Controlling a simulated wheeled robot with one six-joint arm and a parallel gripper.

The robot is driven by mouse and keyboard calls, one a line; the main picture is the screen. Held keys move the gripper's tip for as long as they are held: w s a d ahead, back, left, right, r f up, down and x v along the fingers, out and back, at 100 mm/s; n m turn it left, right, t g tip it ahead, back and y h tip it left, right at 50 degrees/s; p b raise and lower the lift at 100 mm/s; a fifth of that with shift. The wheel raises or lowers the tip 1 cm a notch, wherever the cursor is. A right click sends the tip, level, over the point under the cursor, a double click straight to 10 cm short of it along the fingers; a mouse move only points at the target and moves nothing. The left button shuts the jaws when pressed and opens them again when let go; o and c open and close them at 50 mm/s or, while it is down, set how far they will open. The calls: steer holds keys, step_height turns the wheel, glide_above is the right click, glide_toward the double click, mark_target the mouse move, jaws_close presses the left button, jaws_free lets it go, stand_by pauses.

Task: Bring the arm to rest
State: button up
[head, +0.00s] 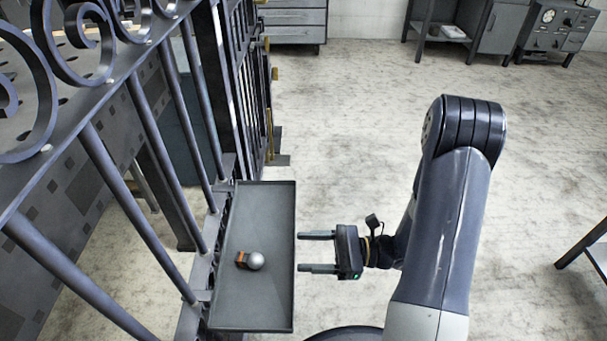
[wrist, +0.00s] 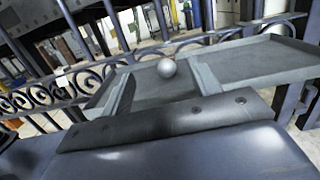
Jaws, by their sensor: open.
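My gripper (head: 301,252) is open with its two fingers pointing left, toward the right edge of a grey tray (head: 268,215). The space between the fingers is empty. My arm bends down from the right side of the head view. A silver ball (head: 256,261) sits on the tray beside a small orange and dark piece (head: 242,259); I cannot tell whether they are joined. The ball also shows in the wrist view (wrist: 167,68), beyond my fingers. The fingertips appear apart from the ball.
A dark iron gate with scrolls (head: 85,40) and bars runs along the left, beside the tray. A drawer cabinet (head: 293,20) and a bench (head: 450,25) stand at the back. A table edge (head: 590,245) shows at right. Open floor lies between.

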mark_target(263, 260)
steer(key=shift+h, duration=0.7)
steer(key=a+f, duration=0.1)
steer(key=a, duration=0.1)
steer(key=a+f+b, duration=0.1)
steer(key=a, duration=0.1)
steer(key=a+b, duration=0.1)
steer(key=a, duration=0.2)
steer(key=shift+w+f, duration=0.3)
steer(key=shift+f, duration=0.1)
steer(key=shift+a+f, duration=0.2)
steer(key=shift+a, duration=0.45)
steer(key=shift+r, duration=0.1)
